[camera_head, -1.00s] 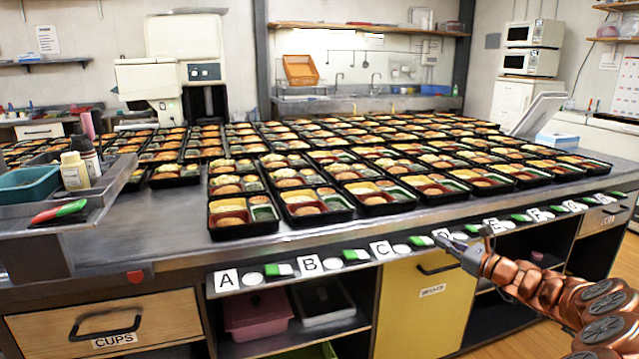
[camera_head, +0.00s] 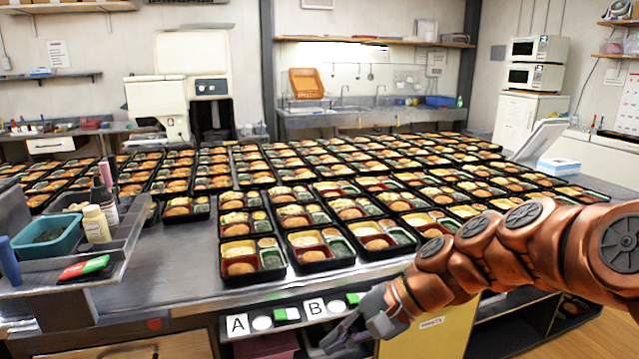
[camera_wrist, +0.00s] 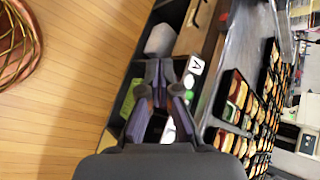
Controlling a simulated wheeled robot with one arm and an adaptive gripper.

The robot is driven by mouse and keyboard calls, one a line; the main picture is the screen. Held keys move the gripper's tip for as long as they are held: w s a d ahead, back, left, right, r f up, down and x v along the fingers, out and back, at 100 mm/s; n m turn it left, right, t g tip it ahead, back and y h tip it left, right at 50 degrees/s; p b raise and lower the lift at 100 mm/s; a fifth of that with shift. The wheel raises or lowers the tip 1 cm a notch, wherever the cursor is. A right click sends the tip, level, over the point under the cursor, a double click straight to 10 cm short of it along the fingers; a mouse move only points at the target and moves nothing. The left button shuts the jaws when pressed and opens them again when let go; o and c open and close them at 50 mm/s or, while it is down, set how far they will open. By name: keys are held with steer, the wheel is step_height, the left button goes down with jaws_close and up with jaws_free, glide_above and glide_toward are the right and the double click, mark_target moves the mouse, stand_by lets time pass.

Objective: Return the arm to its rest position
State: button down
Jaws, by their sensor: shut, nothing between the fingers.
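My arm reaches in from the right side of the head view, its copper links bent down and to the left. My gripper (camera_head: 345,336) is in front of the counter's front edge, below the counter top, near the B label (camera_head: 316,308). In the wrist view my gripper (camera_wrist: 160,98) is at the middle, its fingers shut and empty. It points toward the open shelf under the counter and the letter labels. It appears apart from the counter, though the exact gap cannot be told.
Rows of filled bento trays (camera_head: 251,262) cover the steel counter (camera_head: 180,290). The A label (camera_head: 237,324) and green-white buttons line its front edge. A side shelf with a teal bin (camera_head: 48,250) and bottles (camera_head: 96,222) stands at left.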

steer(key=s+d+r+n+g+h+p, duration=0.1)
steer(key=s+d+n+h+p, duration=0.2)
steer(key=s+d, duration=0.4)
steer(key=s+d+r+n+g+h+p, duration=0.1)
steer(key=s+d+n+h+p, duration=0.2)
steer(key=s, duration=1.2)
steer(key=d+h+p, duration=0.3)
steer(key=d, duration=0.2)
steer(key=shift+s+d+h, duration=0.2)
steer(key=shift+s+h, duration=0.1)
steer(key=shift+h, duration=0.1)
